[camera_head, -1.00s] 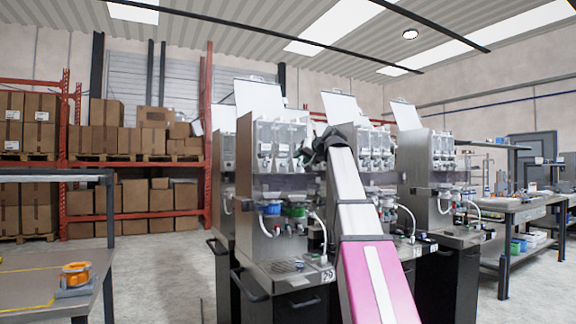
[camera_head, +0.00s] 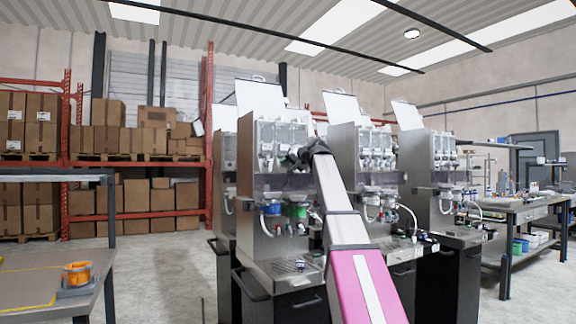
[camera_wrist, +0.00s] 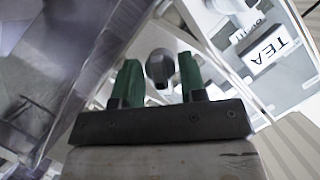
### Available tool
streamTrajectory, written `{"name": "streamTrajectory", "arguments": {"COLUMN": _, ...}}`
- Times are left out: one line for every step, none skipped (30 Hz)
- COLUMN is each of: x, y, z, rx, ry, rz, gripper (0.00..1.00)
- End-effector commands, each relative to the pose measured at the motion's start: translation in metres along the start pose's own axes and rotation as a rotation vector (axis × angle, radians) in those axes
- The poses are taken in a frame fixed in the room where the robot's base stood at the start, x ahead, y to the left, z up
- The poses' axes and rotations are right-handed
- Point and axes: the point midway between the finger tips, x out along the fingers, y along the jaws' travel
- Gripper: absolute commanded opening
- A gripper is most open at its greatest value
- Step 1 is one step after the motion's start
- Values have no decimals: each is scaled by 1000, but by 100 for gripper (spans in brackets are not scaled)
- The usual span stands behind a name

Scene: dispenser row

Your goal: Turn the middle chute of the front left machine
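The front left machine (camera_head: 258,222) stands left of my arm in the head view, with clear hoppers (camera_head: 266,134) and small chutes under them. My gripper (camera_head: 296,158) is up at the chute row, and my arm hides part of it. In the wrist view my gripper's (camera_wrist: 158,82) two green fingers are apart. A dark grey rounded knob-like part (camera_wrist: 160,66) shows between them, with a gap on either side. I cannot tell which chute it belongs to.
Other dispensing machines (camera_head: 345,150) stand close to the right. A blue container (camera_head: 272,208) and a green container (camera_head: 297,210) are below the chutes. A TEA label (camera_wrist: 270,50) shows in the wrist view. A table (camera_head: 50,285) is at the left, with clear floor between.

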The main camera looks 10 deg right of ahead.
Motion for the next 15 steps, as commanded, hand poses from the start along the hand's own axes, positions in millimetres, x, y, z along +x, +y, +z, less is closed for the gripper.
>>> {"name": "streamTrajectory", "arguments": {"x": 2, "y": 0, "z": 0, "rx": 0, "ry": 0, "rz": 0, "gripper": 38}}
{"name": "streamTrajectory", "arguments": {"x": 3, "y": 0, "z": 0, "rx": 0, "ry": 0, "rz": 0, "gripper": 38}}
{"name": "streamTrajectory", "arguments": {"x": 4, "y": 0, "z": 0, "rx": -1, "ry": 1, "rz": 0, "gripper": 38}}
{"name": "streamTrajectory", "arguments": {"x": 4, "y": 0, "z": 0, "rx": -1, "ry": 1, "rz": 0, "gripper": 38}}
{"name": "streamTrajectory", "arguments": {"x": 4, "y": 0, "z": 0, "rx": -1, "ry": 1, "rz": 1, "gripper": 38}}
{"name": "streamTrajectory", "arguments": {"x": 4, "y": 0, "z": 0, "rx": -1, "ry": 1, "rz": 1, "gripper": 38}}
{"name": "streamTrajectory", "arguments": {"x": 4, "y": 0, "z": 0, "rx": -1, "ry": 1, "rz": 1, "gripper": 38}}
{"name": "streamTrajectory", "arguments": {"x": 4, "y": 0, "z": 0, "rx": -1, "ry": 1, "rz": 1, "gripper": 38}}
{"name": "streamTrajectory", "arguments": {"x": 4, "y": 0, "z": 0, "rx": -1, "ry": 1, "rz": 1, "gripper": 38}}
{"name": "streamTrajectory", "arguments": {"x": 4, "y": 0, "z": 0, "rx": -1, "ry": 1, "rz": 1, "gripper": 38}}
{"name": "streamTrajectory", "arguments": {"x": 4, "y": 0, "z": 0, "rx": -1, "ry": 1, "rz": 1, "gripper": 32}}
{"name": "streamTrajectory", "arguments": {"x": 4, "y": 0, "z": 0, "rx": -1, "ry": 1, "rz": 1, "gripper": 19}}
{"name": "streamTrajectory", "arguments": {"x": 4, "y": 0, "z": 0, "rx": -1, "ry": 1, "rz": 1, "gripper": 9}}
{"name": "streamTrajectory", "arguments": {"x": 4, "y": 0, "z": 0, "rx": -1, "ry": 1, "rz": 1, "gripper": 8}}
{"name": "streamTrajectory", "arguments": {"x": 4, "y": 0, "z": 0, "rx": -1, "ry": 1, "rz": 1, "gripper": 7}}
